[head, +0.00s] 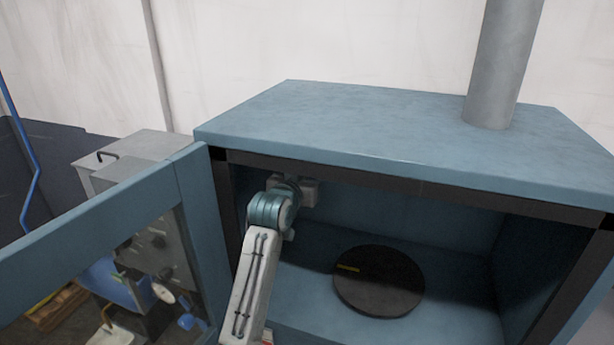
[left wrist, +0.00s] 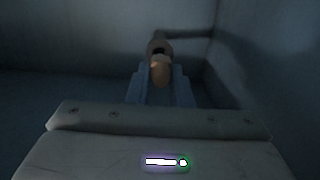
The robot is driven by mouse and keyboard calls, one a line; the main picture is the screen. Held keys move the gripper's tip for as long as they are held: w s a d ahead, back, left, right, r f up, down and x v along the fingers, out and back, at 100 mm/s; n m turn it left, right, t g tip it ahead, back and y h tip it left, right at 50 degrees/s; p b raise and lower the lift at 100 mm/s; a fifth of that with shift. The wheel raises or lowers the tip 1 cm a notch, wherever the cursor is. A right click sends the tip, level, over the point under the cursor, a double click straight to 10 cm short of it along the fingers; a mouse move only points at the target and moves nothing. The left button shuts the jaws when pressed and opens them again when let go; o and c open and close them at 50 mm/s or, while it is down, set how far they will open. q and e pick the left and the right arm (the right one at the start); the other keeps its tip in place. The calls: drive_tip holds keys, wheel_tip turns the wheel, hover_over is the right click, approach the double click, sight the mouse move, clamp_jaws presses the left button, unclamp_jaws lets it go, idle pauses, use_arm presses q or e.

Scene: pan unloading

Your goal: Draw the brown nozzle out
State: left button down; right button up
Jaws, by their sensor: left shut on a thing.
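My left arm reaches into the open blue cabinet (head: 390,120) in the head view, near its left inner side. The fingers of my left gripper (left wrist: 160,88) show in the left wrist view, shut on the brown nozzle (left wrist: 158,48). The nozzle has a lighter tan end between the fingers and a darker brown part beyond them. It lies near an inner corner of the cabinet; I cannot tell whether it still touches the wall. In the head view the nozzle and fingertips are hidden behind my wrist. My right gripper is not in view.
A dark round plate (head: 380,282) lies on the cabinet floor, right of my left arm. The cabinet door (head: 95,225) with its window stands open at the left. A grey pipe (head: 502,65) rises from the cabinet top. The cabinet's right interior is free.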

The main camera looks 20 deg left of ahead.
use_arm(q)
drive_tip(key=shift+s, duration=0.3)
drive_tip(key=shift+r, duration=3.5)
drive_tip(key=shift+f, duration=0.1)
